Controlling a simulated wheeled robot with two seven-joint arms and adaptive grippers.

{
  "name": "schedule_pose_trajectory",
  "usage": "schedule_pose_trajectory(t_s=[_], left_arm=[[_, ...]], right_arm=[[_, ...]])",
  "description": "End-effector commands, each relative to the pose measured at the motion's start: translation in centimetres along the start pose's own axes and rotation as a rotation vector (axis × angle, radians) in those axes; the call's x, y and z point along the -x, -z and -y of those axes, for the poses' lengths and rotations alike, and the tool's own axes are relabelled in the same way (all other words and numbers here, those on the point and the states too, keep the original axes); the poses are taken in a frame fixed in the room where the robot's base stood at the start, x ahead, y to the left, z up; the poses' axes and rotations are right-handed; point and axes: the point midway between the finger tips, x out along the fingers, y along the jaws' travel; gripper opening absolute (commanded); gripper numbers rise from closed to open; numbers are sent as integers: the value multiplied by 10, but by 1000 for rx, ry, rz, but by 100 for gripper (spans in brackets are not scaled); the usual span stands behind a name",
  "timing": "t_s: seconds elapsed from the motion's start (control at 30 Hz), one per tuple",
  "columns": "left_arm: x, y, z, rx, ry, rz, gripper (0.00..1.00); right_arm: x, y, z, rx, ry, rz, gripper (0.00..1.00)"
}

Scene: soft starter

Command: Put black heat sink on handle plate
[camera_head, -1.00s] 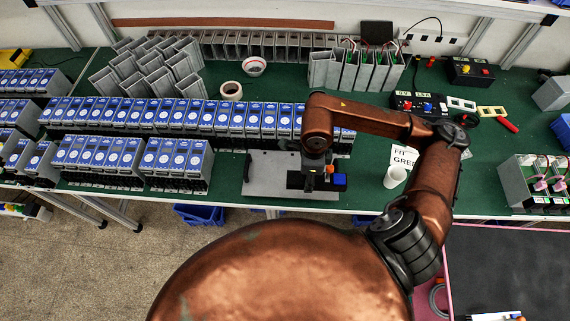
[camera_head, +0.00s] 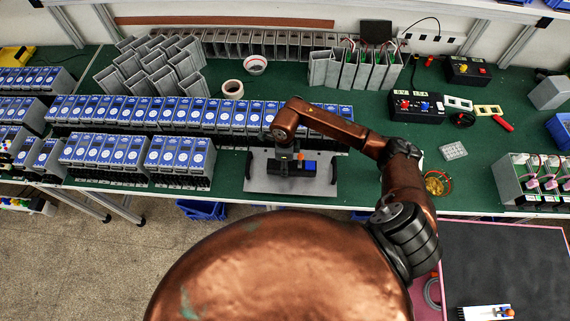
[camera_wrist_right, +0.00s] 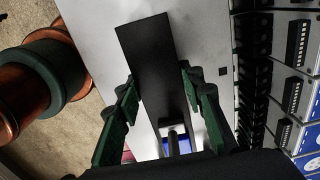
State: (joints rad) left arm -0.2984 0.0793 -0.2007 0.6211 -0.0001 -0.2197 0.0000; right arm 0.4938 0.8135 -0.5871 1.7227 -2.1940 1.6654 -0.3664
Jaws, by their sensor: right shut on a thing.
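The black heat sink (camera_head: 284,173) is a long dark block over the middle of the grey handle plate (camera_head: 290,187). A blue part (camera_head: 310,166) shows at its right side. My right gripper (camera_head: 291,166) is above the plate and shut on the heat sink. In the right wrist view, the green-padded fingers of the gripper (camera_wrist_right: 160,88) lie on both sides of the heat sink (camera_wrist_right: 148,55), with the pale plate (camera_wrist_right: 90,35) below. I cannot tell whether the block touches the plate. The plate has black handles at its left and right ends. My left gripper is not in view.
Rows of blue-topped modules (camera_head: 180,113) stand just behind and left of the plate. Grey housings (camera_head: 150,70) stand further back. A clear tray (camera_head: 453,151) and a coil (camera_head: 437,184) lie right of my arm. The table's front edge is close below the plate.

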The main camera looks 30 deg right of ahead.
Motion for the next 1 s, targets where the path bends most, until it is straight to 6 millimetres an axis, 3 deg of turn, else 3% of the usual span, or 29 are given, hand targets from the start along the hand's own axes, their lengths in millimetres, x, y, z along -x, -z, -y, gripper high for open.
schedule_pose_trajectory(t_s=[0.47,0.5,0.73,1.0], left_arm=[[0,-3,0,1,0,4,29],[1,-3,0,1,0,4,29],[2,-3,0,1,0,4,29],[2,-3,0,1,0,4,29]], right_arm=[[-12,-1,1,0,4,3,2],[-12,-1,1,0,3,2,37],[-11,-1,1,0,3,2,53],[-11,-1,1,-1,3,3,53]])
